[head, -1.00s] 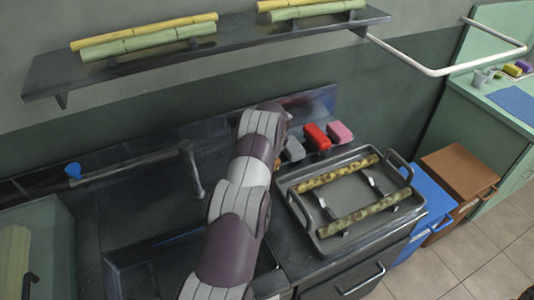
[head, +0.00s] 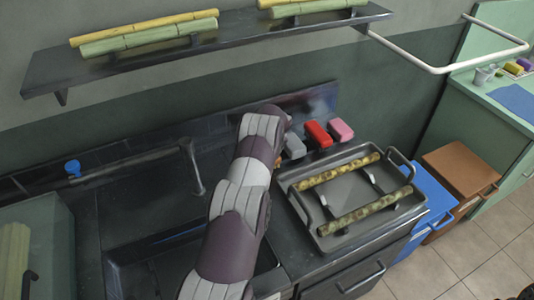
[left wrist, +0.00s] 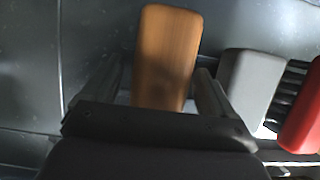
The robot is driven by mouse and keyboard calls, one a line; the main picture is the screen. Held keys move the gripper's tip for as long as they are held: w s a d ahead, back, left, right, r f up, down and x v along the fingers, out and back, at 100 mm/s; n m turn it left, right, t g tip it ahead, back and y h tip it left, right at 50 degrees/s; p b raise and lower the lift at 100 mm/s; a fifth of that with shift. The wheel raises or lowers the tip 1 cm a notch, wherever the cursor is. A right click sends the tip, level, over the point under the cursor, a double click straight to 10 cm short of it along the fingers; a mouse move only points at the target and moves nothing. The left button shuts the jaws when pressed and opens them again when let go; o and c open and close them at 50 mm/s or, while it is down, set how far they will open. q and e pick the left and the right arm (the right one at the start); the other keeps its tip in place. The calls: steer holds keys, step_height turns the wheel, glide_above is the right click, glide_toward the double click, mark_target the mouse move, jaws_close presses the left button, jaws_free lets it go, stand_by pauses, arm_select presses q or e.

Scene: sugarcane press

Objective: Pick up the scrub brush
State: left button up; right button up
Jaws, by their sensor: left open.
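A wooden orange-brown brush block (left wrist: 168,60) lies in the middle of the left wrist view; I take it for the scrub brush. My left gripper (left wrist: 156,88) is open, with one finger on each side of the block's near end. I cannot tell whether either finger touches it. In the head view my left arm hides nearly all of the block; only a small orange bit (head: 278,162) shows beside the arm. No bristles show on the wooden block. My right gripper is not in view.
A grey block with dark bristles (left wrist: 250,85) lies close to the right finger, then a red one (head: 318,134) and a pink one (head: 341,130). A grey tray (head: 333,241) with two mottled cane pieces stands to the right. A faucet (head: 190,165) is left of my arm.

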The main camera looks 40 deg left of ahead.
arm_select(q)
steer(key=c, duration=1.1)
steer(key=shift+c, duration=0.3)
